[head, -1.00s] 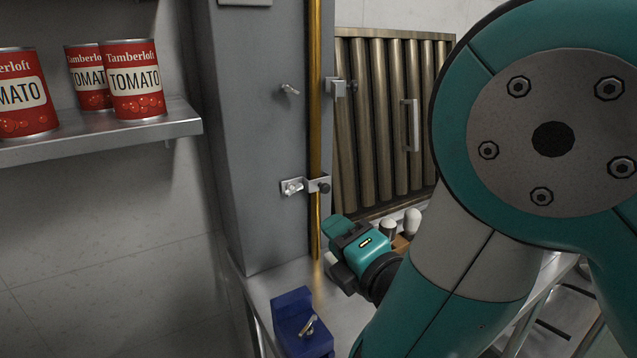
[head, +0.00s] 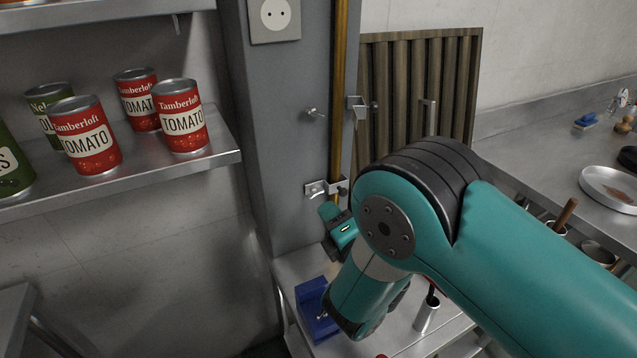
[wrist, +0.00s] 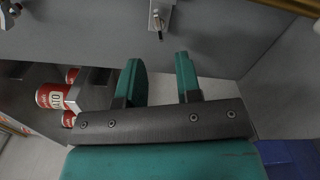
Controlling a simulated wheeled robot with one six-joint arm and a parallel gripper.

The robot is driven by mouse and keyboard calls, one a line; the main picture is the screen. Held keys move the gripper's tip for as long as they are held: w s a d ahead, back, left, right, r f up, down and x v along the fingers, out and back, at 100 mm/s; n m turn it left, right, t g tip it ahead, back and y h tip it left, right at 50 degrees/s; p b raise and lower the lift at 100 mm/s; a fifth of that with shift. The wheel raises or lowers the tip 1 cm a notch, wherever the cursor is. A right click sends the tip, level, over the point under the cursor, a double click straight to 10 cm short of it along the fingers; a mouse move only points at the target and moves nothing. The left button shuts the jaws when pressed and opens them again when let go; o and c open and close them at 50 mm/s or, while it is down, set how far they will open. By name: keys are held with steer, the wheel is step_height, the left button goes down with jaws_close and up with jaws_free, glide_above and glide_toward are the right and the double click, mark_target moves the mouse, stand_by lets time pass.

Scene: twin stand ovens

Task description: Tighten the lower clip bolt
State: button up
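The lower clip (head: 338,190) sits on the grey column against the brass pipe (head: 339,90); its bolt (head: 315,188) is on the left of the plate. My gripper (head: 330,213) is just below the clip in the head view, partly hidden by my arm. In the wrist view, my gripper (wrist: 158,76) has its two teal fingers apart, with nothing between them. A clip plate (wrist: 162,12) with a small bolt (wrist: 160,33) lies just beyond the fingertips; it appears to be the lower clip. No contact shows.
An upper clip (head: 356,106) and a wing bolt (head: 314,112) are higher on the column. A blue holder (head: 312,298) stands on the steel surface below. Tomato cans (head: 88,140) stand on a shelf (head: 218,157) at left. A slatted panel (head: 425,85) is behind the pipe.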

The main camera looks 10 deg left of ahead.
mark_target(315, 196)
steer(key=w+a+p, duration=0.1)
steer(key=p, duration=0.2)
steer(key=w+a+r+p, duration=0.1)
steer(key=p, duration=0.2)
steer(key=shift+w+p, duration=0.2)
steer(key=shift+p, duration=0.1)
steer(key=shift+w+a+f+p, duration=0.3)
steer(key=shift+w+f, duration=0.1)
steer(key=shift+w, duration=0.15)
steer(key=shift+p+x, duration=0.6)
steer(key=shift+x, duration=0.15)
steer(key=shift+a+f, duration=0.1)
jaws_close()
